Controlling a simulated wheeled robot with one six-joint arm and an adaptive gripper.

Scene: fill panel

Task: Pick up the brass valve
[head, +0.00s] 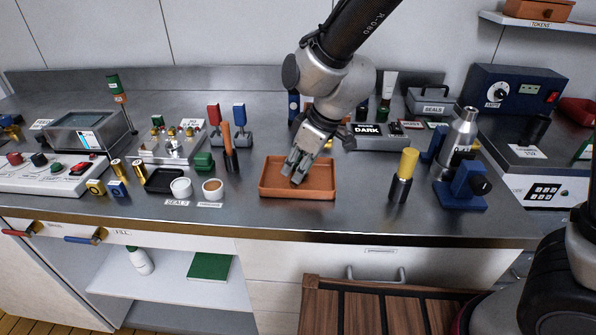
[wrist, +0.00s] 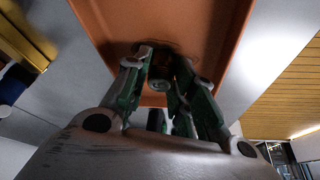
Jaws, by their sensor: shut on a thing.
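My gripper (head: 296,180) reaches down into the orange tray (head: 322,193) on the steel bench. In the wrist view, my gripper (wrist: 163,72) has its green-padded fingers closed around a small, dark, brassy round piece (wrist: 160,84), which looks like the brass valve. Only its rounded end shows; the fingers and shadow hide the rest. In the head view the fingers cover it. The orange tray (wrist: 205,20) fills the background of the wrist view behind the fingertips. I cannot tell whether the piece touches the tray floor.
A yellow-topped black cylinder (head: 403,175) and a blue clamp-like device (head: 465,188) stand right of the tray. An orange-handled tool (head: 229,148) and two small cups (head: 213,189) stand left. A grey box labelled DARK (head: 380,140) is behind. Bare bench lies between tray and yellow-topped cylinder.

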